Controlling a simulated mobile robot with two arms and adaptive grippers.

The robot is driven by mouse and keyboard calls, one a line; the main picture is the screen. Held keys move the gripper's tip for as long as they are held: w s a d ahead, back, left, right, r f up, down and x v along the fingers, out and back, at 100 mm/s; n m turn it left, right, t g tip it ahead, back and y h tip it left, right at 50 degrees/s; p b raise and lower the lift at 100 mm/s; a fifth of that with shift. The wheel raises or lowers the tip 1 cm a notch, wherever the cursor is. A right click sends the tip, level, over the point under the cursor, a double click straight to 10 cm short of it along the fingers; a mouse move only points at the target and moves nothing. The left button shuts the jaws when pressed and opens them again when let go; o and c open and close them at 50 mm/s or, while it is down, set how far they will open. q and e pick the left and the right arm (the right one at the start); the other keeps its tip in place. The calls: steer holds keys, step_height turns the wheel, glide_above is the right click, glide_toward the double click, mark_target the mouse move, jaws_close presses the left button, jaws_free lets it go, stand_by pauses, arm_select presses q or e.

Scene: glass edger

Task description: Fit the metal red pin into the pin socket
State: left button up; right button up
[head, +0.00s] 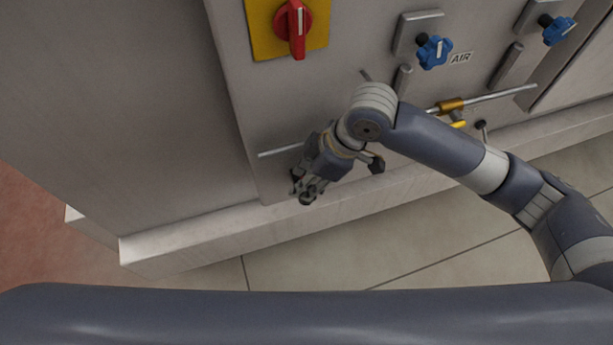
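My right gripper (300,193) is in front of the lower part of the grey machine panel (240,105), with its fingers pointing down and to the left. The fingers are small and dark here, so I cannot tell whether they are open or shut, or whether they hold anything. I cannot make out the metal red pin or the pin socket for certain; my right wrist and forearm cover part of the panel. My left gripper is not in view.
A red rotary switch (297,28) sits on a yellow plate (262,38). A thin metal rod (275,152) and a brass fitting (451,106) on a pipe are lower. A pale plinth (190,235) borders open tiled floor (310,265).

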steer(key=shift+r, duration=0.1)
steer(key=shift+d+r, duration=0.1)
steer(key=shift+r, duration=0.15)
steer(key=b+v, duration=0.1)
steer(key=v, duration=1)
steer(key=shift+r, duration=0.3)
